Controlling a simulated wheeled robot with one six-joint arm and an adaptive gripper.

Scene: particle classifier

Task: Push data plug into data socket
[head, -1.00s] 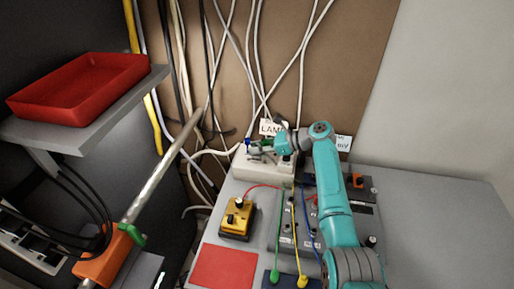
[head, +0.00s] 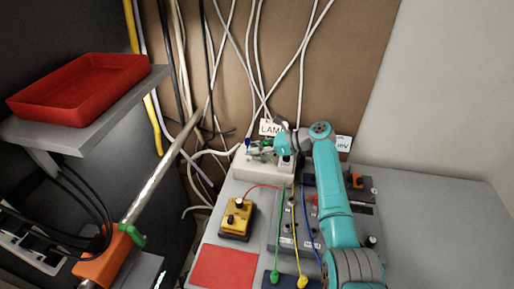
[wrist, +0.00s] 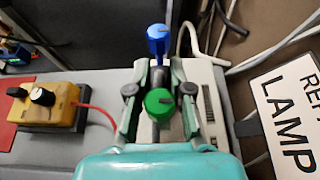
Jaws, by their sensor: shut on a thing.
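My gripper (wrist: 158,95) points away from the camera in the wrist view, over a pale box (wrist: 207,85) on the bench. Its two fingers are closed in around a dark grey part (wrist: 158,78) with a green knob (wrist: 158,103) above it. This part may be the data plug; the fingers hide much of it. A blue knob (wrist: 158,38) stands just beyond the fingertips. In the head view my gripper (head: 262,150) is at the pale box (head: 262,170), beside the LAMP sign. I cannot make out the data socket.
A yellow box with black knobs (head: 236,218) and a red mat (head: 224,268) lie left on the bench. A grey panel with coloured leads (head: 290,235) is in front. The LAMP sign (wrist: 292,108) is close on the right in the wrist view. Cables hang behind.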

